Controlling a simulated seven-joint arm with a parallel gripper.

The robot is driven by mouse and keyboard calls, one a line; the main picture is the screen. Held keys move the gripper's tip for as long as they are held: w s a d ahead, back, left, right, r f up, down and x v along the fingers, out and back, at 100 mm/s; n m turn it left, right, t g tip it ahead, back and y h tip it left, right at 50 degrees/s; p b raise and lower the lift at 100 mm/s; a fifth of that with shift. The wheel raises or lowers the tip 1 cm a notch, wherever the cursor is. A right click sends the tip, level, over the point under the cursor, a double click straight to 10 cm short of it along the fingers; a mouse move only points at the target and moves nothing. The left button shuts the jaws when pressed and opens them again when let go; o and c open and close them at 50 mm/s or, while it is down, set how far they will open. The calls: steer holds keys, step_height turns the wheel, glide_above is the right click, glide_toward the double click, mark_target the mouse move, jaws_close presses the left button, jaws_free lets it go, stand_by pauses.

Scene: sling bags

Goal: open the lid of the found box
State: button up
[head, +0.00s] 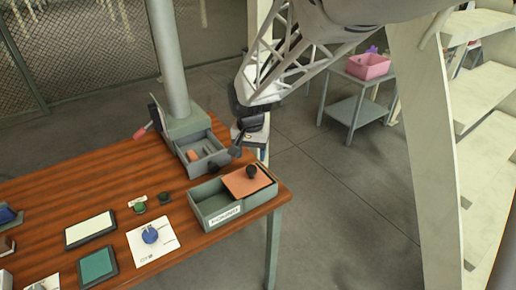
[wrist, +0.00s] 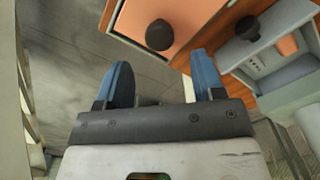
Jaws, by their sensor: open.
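The found box (head: 215,220) is a grey-green box with a white label, at the right end of the wooden table. An orange lid (head: 240,183) with a dark round knob (head: 252,171) covers its right part; the left part is uncovered. In the wrist view the lid (wrist: 125,18) and its knob (wrist: 160,35) show at the top, beyond the fingertips. My gripper (head: 236,150) is above and behind the box in the head view. Its blue fingers (wrist: 162,80) are apart, with nothing between them and the knob ahead of them.
A grey open drawer (head: 220,158) with an orange item inside sits at the foot of a grey post (head: 170,60), behind the box. Cards, pads and small round items lie on the table (head: 180,215) to the left. A pink bin (head: 368,66) stands on a far stand.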

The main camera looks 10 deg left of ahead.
steer(key=shift+r, duration=1)
steer(key=shift+d+r, duration=0.15)
steer(key=shift+d, duration=0.15)
steer(key=s+d+r+t, duration=0.1)
steer(key=s+d+r, duration=0.3)
steer(key=d, duration=0.5)
steer(key=s+d+r, duration=0.2)
steer(key=s+d, duration=0.4)
steer(key=d, duration=0.2)
steer(key=s+d+r+t, duration=0.1)
steer(key=s+d+r, duration=0.35)
steer(key=d, duration=0.45)
steer(key=s+d+f, duration=0.1)
steer(key=s+d, duration=0.5)
steer(key=s, duration=0.4)
steer(key=shift+s+d+f+t, duration=0.2)
steer(key=shift+s+f+t, duration=0.05)
steer(key=shift+t, duration=0.05)
